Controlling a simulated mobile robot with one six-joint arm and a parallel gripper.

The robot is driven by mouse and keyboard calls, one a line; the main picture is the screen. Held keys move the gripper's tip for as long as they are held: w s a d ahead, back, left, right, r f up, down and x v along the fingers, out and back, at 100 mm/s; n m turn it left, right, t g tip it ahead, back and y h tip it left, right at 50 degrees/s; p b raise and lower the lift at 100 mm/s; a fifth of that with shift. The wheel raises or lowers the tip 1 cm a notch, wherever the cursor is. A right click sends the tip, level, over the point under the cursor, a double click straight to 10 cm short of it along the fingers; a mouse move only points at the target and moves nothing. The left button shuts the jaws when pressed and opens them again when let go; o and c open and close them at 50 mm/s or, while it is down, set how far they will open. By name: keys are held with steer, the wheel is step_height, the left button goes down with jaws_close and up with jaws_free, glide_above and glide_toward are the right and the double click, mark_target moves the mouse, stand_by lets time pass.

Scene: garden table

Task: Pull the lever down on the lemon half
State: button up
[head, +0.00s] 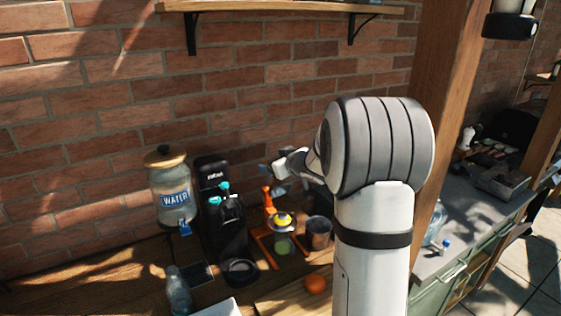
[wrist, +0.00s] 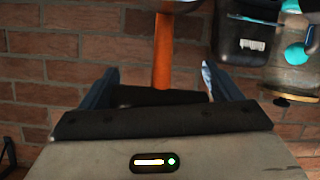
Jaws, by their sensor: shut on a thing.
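The orange juicer (head: 267,197) stands on the wooden counter by the brick wall. A yellow lemon half (head: 283,220) sits on it, above a greenish glass (head: 284,244). My gripper (head: 268,175) is at the top of the juicer, partly hidden by its own wrist. In the wrist view the orange lever (wrist: 162,50) runs between my two fingers (wrist: 160,88). A dark grip (wrist: 160,96) lies between them, and my gripper is shut on the lever there. The lemon half is not visible in the wrist view.
Left of the juicer stand a black drink machine (head: 212,175) and a water dispenser (head: 172,195). A dark cup (head: 319,232) is close on its right. An orange (head: 316,284) and a wooden board (head: 290,302) lie in front. A shelf (head: 280,8) hangs above.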

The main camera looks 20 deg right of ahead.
steer(key=shift+s+f, duration=0.1)
steer(key=shift+f, duration=0.3)
